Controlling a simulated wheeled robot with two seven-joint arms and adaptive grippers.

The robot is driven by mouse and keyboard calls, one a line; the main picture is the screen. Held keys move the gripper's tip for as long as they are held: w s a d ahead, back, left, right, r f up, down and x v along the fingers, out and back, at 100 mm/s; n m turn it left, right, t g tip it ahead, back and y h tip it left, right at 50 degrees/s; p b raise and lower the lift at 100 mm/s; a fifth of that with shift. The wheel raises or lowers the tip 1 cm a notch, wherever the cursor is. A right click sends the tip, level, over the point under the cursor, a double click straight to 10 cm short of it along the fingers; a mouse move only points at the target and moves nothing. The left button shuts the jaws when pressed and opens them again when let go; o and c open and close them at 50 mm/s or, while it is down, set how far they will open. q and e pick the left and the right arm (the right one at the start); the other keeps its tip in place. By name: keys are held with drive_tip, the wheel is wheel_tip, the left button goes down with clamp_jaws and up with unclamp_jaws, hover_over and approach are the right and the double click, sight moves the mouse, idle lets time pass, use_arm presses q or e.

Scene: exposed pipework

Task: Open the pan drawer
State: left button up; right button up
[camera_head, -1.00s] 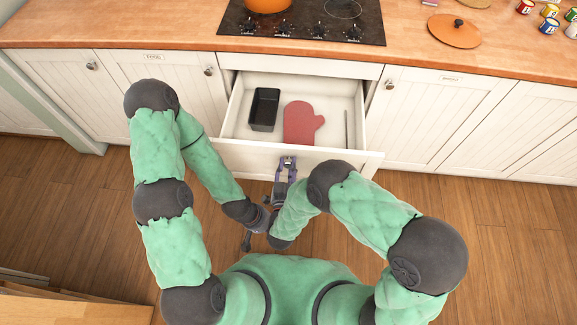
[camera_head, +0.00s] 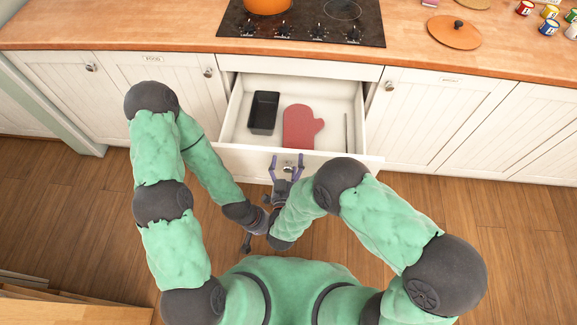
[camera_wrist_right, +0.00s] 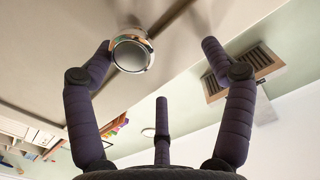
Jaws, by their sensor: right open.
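The pan drawer (camera_head: 235,160) is pulled out below the hob, with its inside in view. Its round metal knob (camera_head: 287,168) is on the middle of the drawer front. My right gripper (camera_head: 287,157) is open at the knob, its purple fingers apart on either side. In the right wrist view the knob (camera_wrist_right: 131,53) is close to the left fingertip of the gripper (camera_wrist_right: 157,48), with a wide gap to the other. My left gripper (camera_head: 247,240) is low beside the right forearm, mostly hidden, and its jaws cannot be made out.
A black loaf pan (camera_head: 264,111), a red oven mitt (camera_head: 299,127) and a thin utensil (camera_head: 347,130) lie in the drawer. Closed cupboards (camera_head: 452,118) flank it. The wooden floor (camera_head: 500,240) at right is clear.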

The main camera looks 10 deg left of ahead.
drive_tip(key=shift+t, duration=0.3)
drive_tip(key=r, duration=0.4)
drive_tip(key=a+r, duration=0.1)
drive_tip(key=r, duration=0.1)
drive_tip(key=shift+w, duration=0.25)
drive_tip(key=shift+d+r, duration=0.15)
drive_tip(key=shift+r, duration=0.2)
drive_tip(key=shift+s+f, duration=0.1)
drive_tip(key=shift+f, duration=0.05)
